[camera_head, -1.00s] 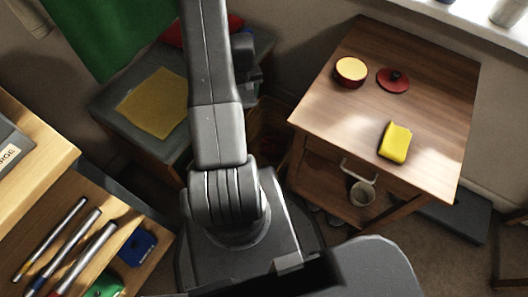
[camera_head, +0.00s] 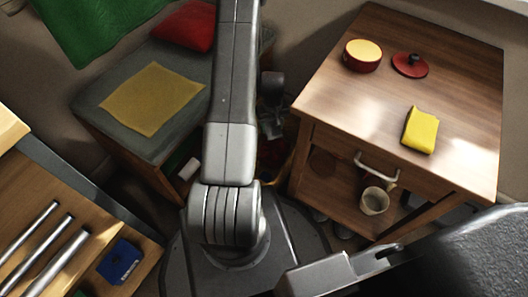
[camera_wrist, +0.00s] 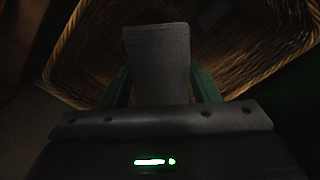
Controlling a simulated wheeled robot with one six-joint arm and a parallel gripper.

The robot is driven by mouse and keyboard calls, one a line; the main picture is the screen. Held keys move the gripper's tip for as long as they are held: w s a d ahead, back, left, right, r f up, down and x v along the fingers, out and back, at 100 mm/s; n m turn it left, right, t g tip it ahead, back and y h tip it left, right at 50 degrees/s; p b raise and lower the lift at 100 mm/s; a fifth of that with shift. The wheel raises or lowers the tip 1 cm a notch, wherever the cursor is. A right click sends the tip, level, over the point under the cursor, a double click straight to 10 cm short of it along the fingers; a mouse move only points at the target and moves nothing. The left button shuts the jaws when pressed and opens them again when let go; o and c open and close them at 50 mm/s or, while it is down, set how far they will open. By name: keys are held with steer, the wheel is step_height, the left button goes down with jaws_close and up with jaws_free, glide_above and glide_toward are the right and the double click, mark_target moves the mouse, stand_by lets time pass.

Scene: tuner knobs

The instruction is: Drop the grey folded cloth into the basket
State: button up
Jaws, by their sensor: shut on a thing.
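The grey folded cloth (camera_wrist: 158,60) shows in the wrist view, standing out between the green fingers of my gripper (camera_wrist: 160,90). My gripper is shut on it. The wicker basket (camera_wrist: 75,65) lies beyond the cloth in the wrist view, with its woven walls around the far end of the cloth. The cloth is over the basket's opening; its height above the bottom is hard to judge. A dark red shape shows behind the cloth's far end. In the head view my arm hides most of this area, and I cannot make out the cloth there.
A wooden table (camera_head: 450,75) at right bears a red pot (camera_head: 362,55), its lid (camera_head: 409,65) and a yellow cloth (camera_head: 420,130). A mug (camera_head: 374,200) stands on its lower shelf. A grey-topped cabinet (camera_head: 110,100) with a mustard cloth (camera_head: 152,98) is at left.

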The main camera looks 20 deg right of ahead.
step_height(320, 180, down, 5)
steer(key=shift+r+b, duration=0.2)
steer(key=shift+b, duration=0.95)
steer(key=o, duration=1)
steer(key=shift+c, duration=0.2)
step_height(320, 180, up, 14)
steer(key=p, duration=0.5)
steer(key=shift+f, duration=0.1)
